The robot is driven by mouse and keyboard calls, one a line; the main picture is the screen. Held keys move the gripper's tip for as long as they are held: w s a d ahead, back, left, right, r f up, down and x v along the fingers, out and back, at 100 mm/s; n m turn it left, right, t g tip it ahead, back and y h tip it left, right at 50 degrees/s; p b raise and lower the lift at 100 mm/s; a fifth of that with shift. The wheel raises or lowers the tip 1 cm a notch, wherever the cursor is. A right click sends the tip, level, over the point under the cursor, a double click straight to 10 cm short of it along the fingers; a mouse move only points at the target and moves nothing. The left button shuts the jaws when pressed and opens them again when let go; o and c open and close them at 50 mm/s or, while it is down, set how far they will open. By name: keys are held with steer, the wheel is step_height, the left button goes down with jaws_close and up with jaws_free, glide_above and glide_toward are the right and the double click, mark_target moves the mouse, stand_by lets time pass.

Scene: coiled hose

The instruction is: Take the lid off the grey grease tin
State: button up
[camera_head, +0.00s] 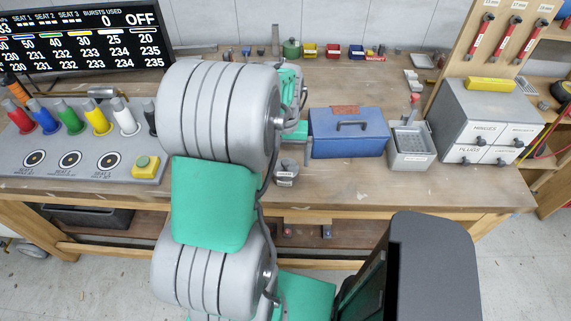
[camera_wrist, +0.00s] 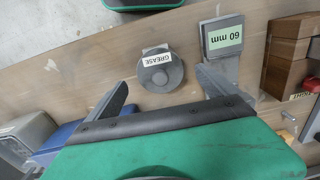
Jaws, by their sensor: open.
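The grey grease tin (camera_wrist: 162,71) stands upright on the wooden bench, seen from above in the wrist view. Its round grey lid is on it, with a small darker knob (camera_wrist: 160,78) in the middle, and a white GREASE label shows on the tin's far side. In the head view the tin (camera_head: 286,174) is near the bench's front edge, just right of my arm. My gripper (camera_wrist: 163,82) is open and empty. Its two dark fingers are spread wide, one on each side of the tin in the picture; I cannot tell their height above it.
A grey block with a green 60 mm label (camera_wrist: 223,36) is right of the tin, close to the right finger. Wooden blocks (camera_wrist: 288,58) lie farther right. The blue toolbox (camera_head: 347,141) and a grey tray (camera_head: 411,158) stand right of the tin in the head view.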

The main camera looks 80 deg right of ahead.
step_height(320, 180, down, 2)
steer(key=shift+f, duration=0.2)
steer(key=shift+c, duration=0.5)
steer(key=c, duration=1.3)
